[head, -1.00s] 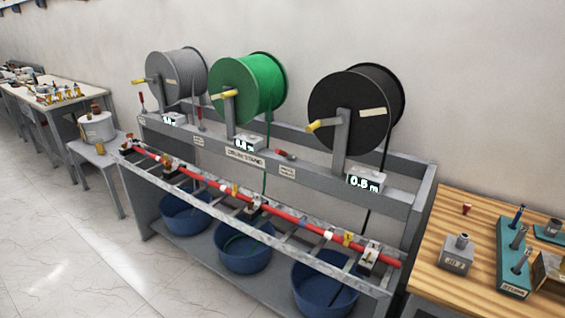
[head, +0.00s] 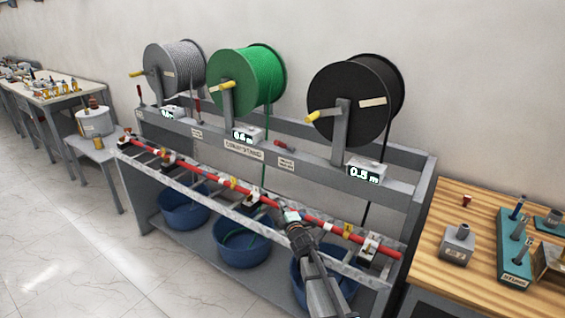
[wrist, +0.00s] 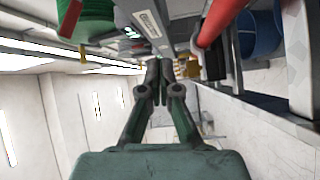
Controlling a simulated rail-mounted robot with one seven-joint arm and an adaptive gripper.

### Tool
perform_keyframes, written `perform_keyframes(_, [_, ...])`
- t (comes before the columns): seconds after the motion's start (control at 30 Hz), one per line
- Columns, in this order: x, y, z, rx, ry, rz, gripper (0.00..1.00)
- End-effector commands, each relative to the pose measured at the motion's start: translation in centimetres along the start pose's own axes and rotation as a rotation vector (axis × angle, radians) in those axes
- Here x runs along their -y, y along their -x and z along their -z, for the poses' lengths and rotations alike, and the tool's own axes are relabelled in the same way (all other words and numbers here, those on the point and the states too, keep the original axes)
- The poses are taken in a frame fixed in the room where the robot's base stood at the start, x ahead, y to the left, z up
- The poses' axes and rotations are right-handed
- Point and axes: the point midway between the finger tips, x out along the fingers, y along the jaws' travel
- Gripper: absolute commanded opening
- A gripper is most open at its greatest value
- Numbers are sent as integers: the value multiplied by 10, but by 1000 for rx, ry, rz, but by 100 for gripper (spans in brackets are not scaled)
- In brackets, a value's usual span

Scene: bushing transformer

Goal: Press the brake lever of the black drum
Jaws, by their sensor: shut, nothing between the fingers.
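The black drum (head: 345,100) hangs at the right end of the drum stand, with a yellow crank handle (head: 320,115) on its left face. A red-handled lever (head: 284,147) lies low and nearly flat on the stand's beam, left of the black drum. My gripper (head: 292,218) reaches up from the bottom of the head view and is in front of the red bar, below that lever and apart from it. In the wrist view my gripper's fingers (wrist: 157,82) are together and hold nothing. A red piece (wrist: 70,18) shows at the top left there; I cannot tell which lever it is.
The red bar (head: 315,222) with clamps runs along the stand's front. Blue tubs (head: 240,250) stand below. Green (head: 245,82) and grey (head: 173,68) drums are to the left, with upright red levers. A wooden bench (head: 435,225) is at the right.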

Motion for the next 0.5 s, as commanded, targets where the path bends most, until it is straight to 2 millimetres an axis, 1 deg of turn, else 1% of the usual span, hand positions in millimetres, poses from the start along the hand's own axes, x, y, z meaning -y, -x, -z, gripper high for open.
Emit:
perform_keyframes(0.03, [-2, -17, -12, -27, 112, -61, 0])
perform_keyframes(0.1, [-19, -29, -19, -64, 275, -147, 0])
perform_keyframes(0.2, [-38, -40, -28, -99, 488, -263, 0])
perform_keyframes(0.33, [-58, -48, -36, -122, 712, -390, 0])
perform_keyframes(0.4, [-66, -49, -39, -128, 800, -443, 0])
perform_keyframes(0.5, [-74, -50, -41, -130, 887, -494, 0])
